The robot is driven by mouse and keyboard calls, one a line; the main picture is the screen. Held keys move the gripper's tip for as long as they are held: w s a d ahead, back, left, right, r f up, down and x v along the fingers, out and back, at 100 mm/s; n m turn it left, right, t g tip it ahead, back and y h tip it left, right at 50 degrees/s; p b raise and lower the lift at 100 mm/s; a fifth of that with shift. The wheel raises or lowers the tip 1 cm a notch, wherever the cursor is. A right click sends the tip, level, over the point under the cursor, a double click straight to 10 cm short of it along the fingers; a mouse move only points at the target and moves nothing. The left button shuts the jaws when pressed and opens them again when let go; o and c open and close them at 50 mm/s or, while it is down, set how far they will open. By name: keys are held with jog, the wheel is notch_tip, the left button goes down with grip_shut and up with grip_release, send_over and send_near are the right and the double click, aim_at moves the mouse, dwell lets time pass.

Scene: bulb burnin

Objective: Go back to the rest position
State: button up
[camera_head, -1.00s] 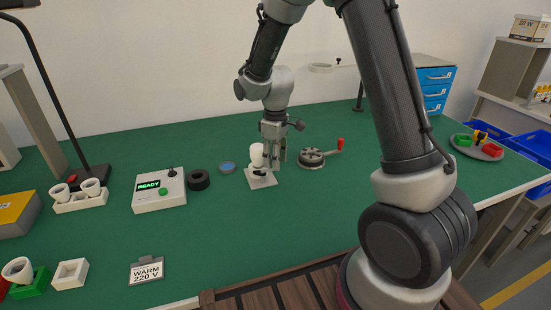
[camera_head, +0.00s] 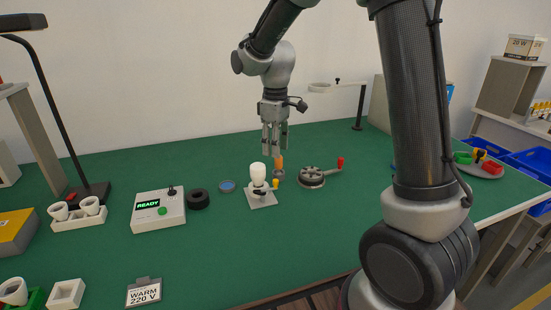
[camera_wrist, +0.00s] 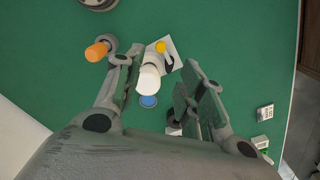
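My gripper (camera_head: 274,148) hangs in the air above the back of the green table (camera_head: 330,230), pointing down, with its fingers apart and nothing between them. Below and slightly in front of it, a white bulb (camera_head: 257,175) stands upright in a holder on a white square base (camera_head: 262,199) with a yellow knob (camera_head: 276,184). In the wrist view, the gripper (camera_wrist: 165,95) shows open fingers on both sides, with the bulb (camera_wrist: 149,80) seen between them at a distance. A green-buttoned box with a lit READY display (camera_head: 158,209) stands to the left.
An orange-topped piece (camera_head: 279,164) stands just behind the holder. A round device with a red-handled crank (camera_head: 312,177) is to its right. A black ring (camera_head: 198,199) and a blue disc (camera_head: 227,186) lie left. A tall lamp (camera_head: 42,100) stands far left. The front middle is clear.

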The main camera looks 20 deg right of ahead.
jog(key=shift+r, duration=0.3)
jog(key=s+d+r+m+t, duration=0.1)
jog(key=s+d+r+m, duration=0.2)
jog(key=s, duration=0.5)
jog(key=s+d+r+m+t, duration=0.2)
jog(key=s+d+r+m, duration=0.1)
jog(key=s, duration=0.6)
jog(key=s+d+r+m+t, duration=0.1)
jog(key=s+d+r+m, duration=0.2)
jog(key=s, duration=0.6)
jog(key=d+r, duration=0.2)
jog(key=d, duration=0.1)
jog(key=shift+d, duration=0.4)
